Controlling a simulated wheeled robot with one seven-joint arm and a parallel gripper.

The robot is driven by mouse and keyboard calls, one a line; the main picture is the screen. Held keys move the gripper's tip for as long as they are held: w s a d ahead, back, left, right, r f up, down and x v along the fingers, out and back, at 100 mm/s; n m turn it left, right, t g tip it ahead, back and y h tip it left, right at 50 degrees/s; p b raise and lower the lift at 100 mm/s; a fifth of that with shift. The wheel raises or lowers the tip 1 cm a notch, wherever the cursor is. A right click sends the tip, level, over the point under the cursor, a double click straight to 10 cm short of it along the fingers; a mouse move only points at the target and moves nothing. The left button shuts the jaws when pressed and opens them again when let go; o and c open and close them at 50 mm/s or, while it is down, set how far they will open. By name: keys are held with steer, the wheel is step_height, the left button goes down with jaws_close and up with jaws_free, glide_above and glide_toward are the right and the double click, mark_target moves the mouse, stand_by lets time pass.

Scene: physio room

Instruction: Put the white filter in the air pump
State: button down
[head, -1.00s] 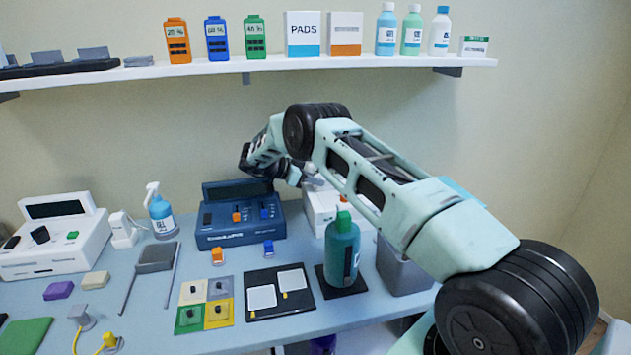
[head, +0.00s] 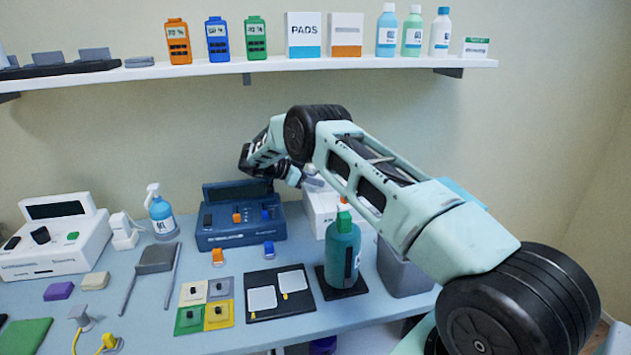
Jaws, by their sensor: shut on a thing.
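The air pump (head: 322,221) is a white box at the back of the table, right of the dark blue device; my arm covers much of its top and right side. My gripper (head: 314,183) is over the pump's top at the left, small and partly hidden by my arm. It is shut on what appears to be the white filter. The filter cannot be made out clearly against the white pump, and I cannot tell whether it touches the pump or sits in a slot.
A dark blue device (head: 240,238) with an open lid stands directly left of the pump. A teal bottle (head: 342,255) with a green cap stands in front, on a black mat. A grey bin (head: 402,273) is to the right. A shelf (head: 300,65) runs above.

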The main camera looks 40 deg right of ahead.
steer(key=shift+w+a, duration=0.3)
steer(key=shift+a, duration=0.3)
steer(key=shift+r+p, duration=0.4)
steer(key=shift+r, duration=0.2)
steer(key=shift+s+f, duration=0.15)
steer(key=shift+s, duration=0.05)
stand_by(0.7)
steer(key=shift+d+r, duration=0.1)
steer(key=shift+r, duration=0.15)
steer(key=shift+r+p, duration=0.45)
steer(key=shift+r, duration=0.25)
stand_by(0.8)
steer(key=shift+f+b, duration=0.45)
steer(key=shift+f, duration=0.35)
stand_by(0.5)
steer(key=shift+r, duration=0.2)
steer(key=shift+r+p, duration=1.8)
steer(key=shift+r, duration=0.95)
